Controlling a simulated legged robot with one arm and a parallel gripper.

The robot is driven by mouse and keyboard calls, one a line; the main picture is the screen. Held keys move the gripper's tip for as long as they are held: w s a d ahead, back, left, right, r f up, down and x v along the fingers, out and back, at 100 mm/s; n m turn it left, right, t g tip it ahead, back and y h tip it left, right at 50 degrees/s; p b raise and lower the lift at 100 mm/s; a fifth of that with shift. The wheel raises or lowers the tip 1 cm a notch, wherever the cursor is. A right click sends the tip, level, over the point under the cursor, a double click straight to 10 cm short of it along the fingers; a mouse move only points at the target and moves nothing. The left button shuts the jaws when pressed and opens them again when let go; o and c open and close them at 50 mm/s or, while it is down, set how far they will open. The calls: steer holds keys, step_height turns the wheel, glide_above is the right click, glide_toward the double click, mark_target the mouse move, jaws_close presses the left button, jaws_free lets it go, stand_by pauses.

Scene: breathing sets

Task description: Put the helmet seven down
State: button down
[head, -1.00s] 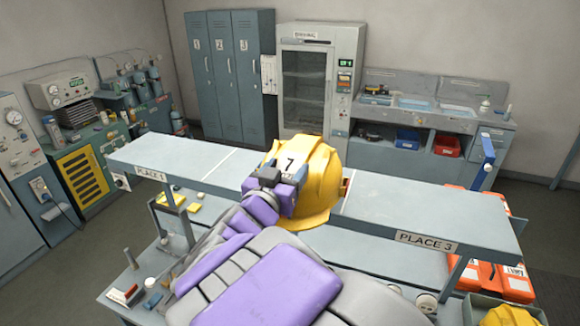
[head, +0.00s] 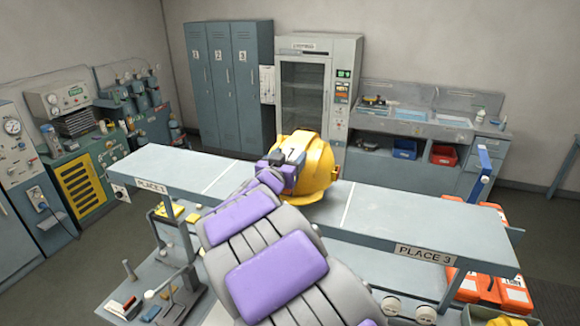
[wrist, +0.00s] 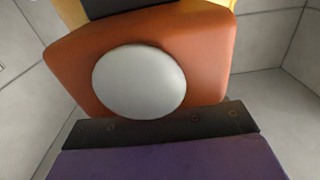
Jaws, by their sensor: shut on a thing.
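The yellow helmet (head: 318,168), marked with a 7, is at the middle section of the long grey shelf (head: 385,212). My gripper (head: 283,165) is shut on the helmet's left side, and my purple and grey arm reaches up to it from below. I cannot tell whether the helmet's underside touches the shelf. In the wrist view an orange block with a pale round disc (wrist: 140,82) fills the middle, with a strip of yellow (wrist: 75,12) behind it.
White lines divide the shelf, with PLACE 1 (head: 151,186) at left and PLACE 3 (head: 425,254) at right. Both outer sections look bare. Orange cases (head: 490,285) and part of another yellow helmet (head: 507,322) are low at right.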

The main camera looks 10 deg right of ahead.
steer(key=shift+w+a, duration=0.2)
steer(key=shift+a, duration=0.1)
steer(key=f, duration=0.3)
steer(key=shift+a, duration=0.35)
steer(key=shift+w+d+f, duration=0.1)
steer(key=shift+d+f, duration=0.1)
steer(key=shift+d, duration=0.8)
steer(key=c, duration=0.6)
jaws_free()
steer(key=o, duration=0.4)
steer(key=shift+a, duration=0.6)
steer(key=shift+o, duration=0.2)
steer(key=shift+a, duration=0.3)
steer(key=shift+d, duration=0.6)
steer(key=shift+s, duration=0.35)
steer(key=b+v, duration=0.1)
steer(key=v, duration=1)
steer(key=shift+a+b, duration=0.25)
steer(key=shift+b, duration=0.05)
